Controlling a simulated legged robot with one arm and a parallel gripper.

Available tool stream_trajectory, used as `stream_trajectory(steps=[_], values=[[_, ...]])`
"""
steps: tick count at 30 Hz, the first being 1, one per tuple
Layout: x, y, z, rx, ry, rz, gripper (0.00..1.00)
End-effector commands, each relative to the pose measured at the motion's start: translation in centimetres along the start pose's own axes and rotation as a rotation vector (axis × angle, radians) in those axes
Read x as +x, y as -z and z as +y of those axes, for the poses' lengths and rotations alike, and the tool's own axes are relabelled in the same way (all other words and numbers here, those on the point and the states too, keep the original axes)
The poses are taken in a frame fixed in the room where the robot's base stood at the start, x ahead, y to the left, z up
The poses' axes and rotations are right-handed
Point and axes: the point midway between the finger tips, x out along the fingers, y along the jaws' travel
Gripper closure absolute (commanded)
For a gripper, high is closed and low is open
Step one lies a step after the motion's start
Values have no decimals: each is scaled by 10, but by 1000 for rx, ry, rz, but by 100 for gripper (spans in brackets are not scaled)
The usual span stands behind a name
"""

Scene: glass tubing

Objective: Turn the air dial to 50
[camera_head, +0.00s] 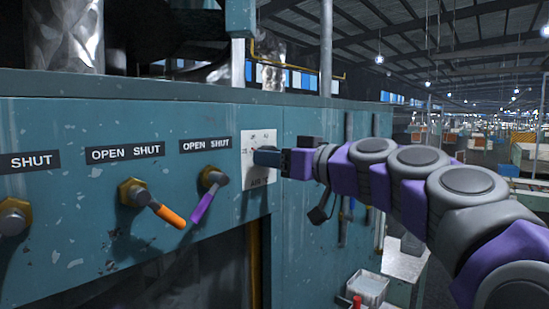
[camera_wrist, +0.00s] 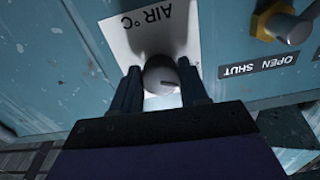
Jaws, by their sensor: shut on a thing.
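The scale numbers are mostly hidden, so I cannot read the setting.
Left of the plate are a purple-handled valve (camera_head: 206,199) and an orange-handled valve (camera_head: 155,207), under "OPEN SHUT" labels (camera_head: 125,152). A brass fitting (camera_head: 13,217) is at the far left. Tools hang on the panel at right, above a white bin (camera_head: 368,287).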

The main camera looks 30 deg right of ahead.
Motion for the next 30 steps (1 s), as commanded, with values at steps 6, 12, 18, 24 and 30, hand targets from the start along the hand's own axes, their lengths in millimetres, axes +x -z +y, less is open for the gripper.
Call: stream_trajectory(steps=[6, 12, 18, 24, 30], values=[[2, -2, -1, 146, 4, -7, 86], [2, -1, -2, 330, 3, -7, 86], [1, 1, -2, 520, 2, -6, 86], [1, 0, -3, 711, 2, -8, 86], [1, 1, -2, 901, 0, -8, 86]])
